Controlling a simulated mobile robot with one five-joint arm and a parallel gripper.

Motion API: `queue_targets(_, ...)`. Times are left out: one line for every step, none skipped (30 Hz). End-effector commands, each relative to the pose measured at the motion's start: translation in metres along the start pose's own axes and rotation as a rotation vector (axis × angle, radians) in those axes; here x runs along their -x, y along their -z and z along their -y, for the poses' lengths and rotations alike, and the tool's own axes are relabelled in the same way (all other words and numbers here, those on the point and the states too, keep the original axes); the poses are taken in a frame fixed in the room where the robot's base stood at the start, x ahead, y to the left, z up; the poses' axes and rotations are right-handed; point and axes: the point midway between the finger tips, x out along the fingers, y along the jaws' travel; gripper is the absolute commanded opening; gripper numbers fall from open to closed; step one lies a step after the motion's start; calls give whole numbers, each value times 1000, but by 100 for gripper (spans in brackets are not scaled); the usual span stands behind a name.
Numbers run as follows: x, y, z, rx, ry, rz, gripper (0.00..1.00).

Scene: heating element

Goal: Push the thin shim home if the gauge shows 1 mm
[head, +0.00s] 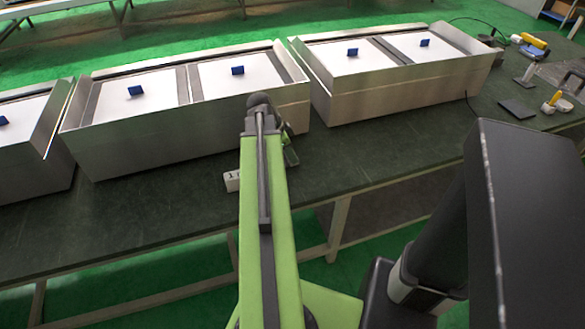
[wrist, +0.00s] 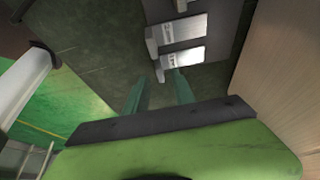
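Two light plates lie one above the other on a dark surface in the wrist view: an upper plate (wrist: 183,30) and a lower plate (wrist: 183,60), each with a small block at its left end. They look like shims; their markings are too small to read, and I cannot tell which is thinner. My gripper (wrist: 160,84) has two green fingers spread apart with nothing between them. The right fingertip is close to the lower plate; contact is unclear. In the head view my gripper (head: 289,151) is above the bench front, partly hidden by my arm. A white block (head: 232,181) bears a mark like "1"; I cannot confirm it is the gauge.
Metal housings (head: 130,135) and (head: 400,90) with white panels and blue blocks stand along the dark bench (head: 150,205). A pale wall (wrist: 286,75) rises close at right in the wrist view. Tools (head: 530,45) lie at far right. The bench front is mostly clear.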

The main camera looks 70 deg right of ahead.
Motion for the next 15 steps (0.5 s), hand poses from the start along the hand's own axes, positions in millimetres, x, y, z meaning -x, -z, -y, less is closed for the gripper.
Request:
queue_targets(-13,-2,0,-1,0,0,31)
queue_targets(-15,-2,0,-1,0,0,31)
queue_targets(-18,-2,0,-1,0,0,31)
queue_targets(-19,-1,0,-1,0,0,31)
queue_targets(-20,-1,0,-1,0,0,31)
queue_targets(-21,-1,0,0,0,0,31)
queue_targets(-21,0,0,0,0,0,31)
queue_targets(-21,0,0,0,0,0,31)
queue_targets(-21,0,0,0,0,0,31)
queue_targets(-20,0,0,0,0,0,31)
queue_targets(-20,0,0,0,0,0,31)
queue_targets(-20,0,0,0,0,0,31)
queue_targets(-20,0,0,0,0,0,31)
queue_targets(-20,1,0,0,0,0,31)
queue_targets(-20,1,0,0,0,0,27)
